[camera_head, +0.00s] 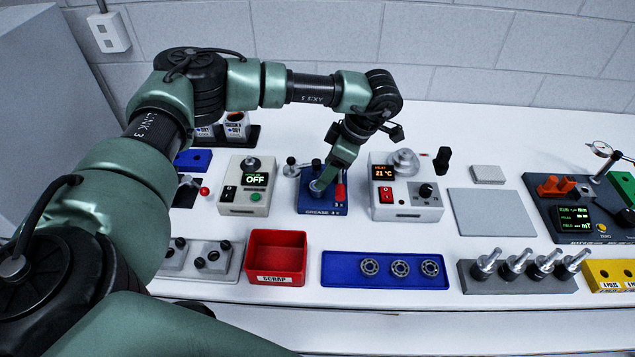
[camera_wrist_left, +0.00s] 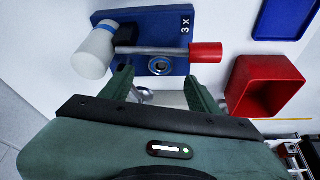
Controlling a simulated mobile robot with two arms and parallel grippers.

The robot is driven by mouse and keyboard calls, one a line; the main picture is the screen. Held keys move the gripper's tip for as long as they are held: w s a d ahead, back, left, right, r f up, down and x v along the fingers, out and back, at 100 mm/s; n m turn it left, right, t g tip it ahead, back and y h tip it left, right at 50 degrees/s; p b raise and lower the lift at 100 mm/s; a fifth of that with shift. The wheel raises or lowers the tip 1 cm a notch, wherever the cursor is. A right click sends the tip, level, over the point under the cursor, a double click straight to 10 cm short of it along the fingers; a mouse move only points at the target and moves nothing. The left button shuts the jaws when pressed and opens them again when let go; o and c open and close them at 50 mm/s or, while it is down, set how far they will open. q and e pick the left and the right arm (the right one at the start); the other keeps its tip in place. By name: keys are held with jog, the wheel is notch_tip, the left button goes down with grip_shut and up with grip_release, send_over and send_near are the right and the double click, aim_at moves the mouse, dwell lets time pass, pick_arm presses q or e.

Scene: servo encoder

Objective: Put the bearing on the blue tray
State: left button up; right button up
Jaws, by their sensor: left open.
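A bearing (camera_wrist_left: 162,65), a small metal ring, sits in the blue grease station (camera_wrist_left: 185,22), which is labelled "GREASE 3 x" in the head view (camera_head: 322,210). My left gripper (camera_wrist_left: 163,82) is open, its fingertips just short of the bearing and to either side of it. In the head view my left gripper (camera_head: 322,183) reaches down over the grease station and hides the bearing. The blue tray (camera_head: 336,270) lies at the front middle and carries three bearings (camera_head: 400,268) in a row; its corner shows in the wrist view (camera_wrist_left: 285,18). My right gripper is not in view.
A red scrap bin (camera_head: 275,252) stands left of the tray. The station's red-ended lever (camera_wrist_left: 205,53) passes beside the bearing. A heater box (camera_head: 405,200) and an "OFF" box (camera_head: 247,190) flank the station. A grey holder with metal posts (camera_head: 520,270) stands right of the tray.

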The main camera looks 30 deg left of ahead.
pick_arm(q)
jog(key=shift+p+x, duration=0.9)
jog(key=shift+x, duration=0.25)
jog(key=x, duration=0.2)
jog(key=shift+f, duration=0.25)
jog(key=shift+a+f, duration=0.1)
jog(key=shift+f, duration=0.05)
jog(key=shift+s, duration=0.1)
grip_shut()
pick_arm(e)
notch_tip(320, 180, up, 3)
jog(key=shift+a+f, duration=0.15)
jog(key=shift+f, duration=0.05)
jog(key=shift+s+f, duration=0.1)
